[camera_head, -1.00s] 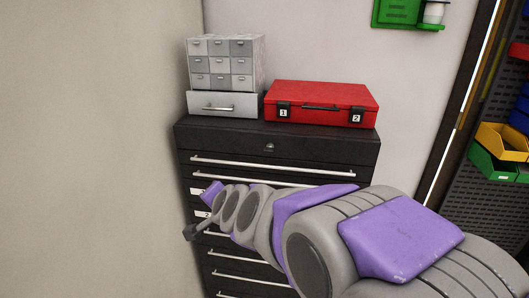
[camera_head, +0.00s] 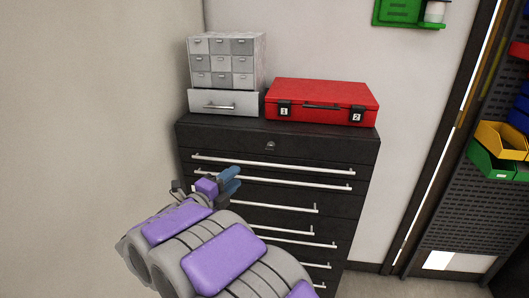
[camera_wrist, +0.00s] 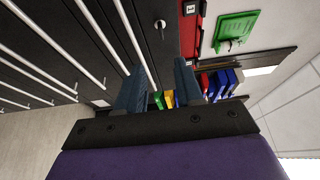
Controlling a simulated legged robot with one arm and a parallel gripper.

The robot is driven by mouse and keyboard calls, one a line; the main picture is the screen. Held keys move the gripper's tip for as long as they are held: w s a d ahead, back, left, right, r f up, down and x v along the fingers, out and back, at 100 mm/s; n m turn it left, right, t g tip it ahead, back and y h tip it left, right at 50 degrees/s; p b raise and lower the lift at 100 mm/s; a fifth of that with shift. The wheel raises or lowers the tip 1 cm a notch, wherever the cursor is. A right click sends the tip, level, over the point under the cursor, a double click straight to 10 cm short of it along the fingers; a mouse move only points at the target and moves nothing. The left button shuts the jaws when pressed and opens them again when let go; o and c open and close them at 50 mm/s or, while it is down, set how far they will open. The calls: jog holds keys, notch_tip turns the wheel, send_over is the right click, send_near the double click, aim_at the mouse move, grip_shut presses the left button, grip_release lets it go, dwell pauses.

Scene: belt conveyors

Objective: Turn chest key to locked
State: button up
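The black tool chest (camera_head: 325,151) has several drawers with long silver handles. A small round silver lock (camera_head: 270,145) sits in its top panel, centred above the first handle. It also shows in the wrist view (camera_wrist: 160,24), where a small dark mark or key is on it; its turn position is too small to tell. My gripper (camera_head: 231,179) is in front of the upper drawers, below and left of the lock and apart from it. In the wrist view its two blue-grey fingers (camera_wrist: 160,85) are spread with a clear gap and nothing between them.
A red case (camera_head: 320,95) and a grey small-drawer cabinet (camera_head: 225,62) stand on the chest. A plain wall (camera_head: 90,110) is close on the left. Yellow and green bins (camera_head: 495,160) hang on a dark rack at the right.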

aim_at(270, 148)
jog(key=b+x, duration=0.1)
jog(key=x, duration=1.6)
jog(key=shift+c, duration=0.3)
grip_shut()
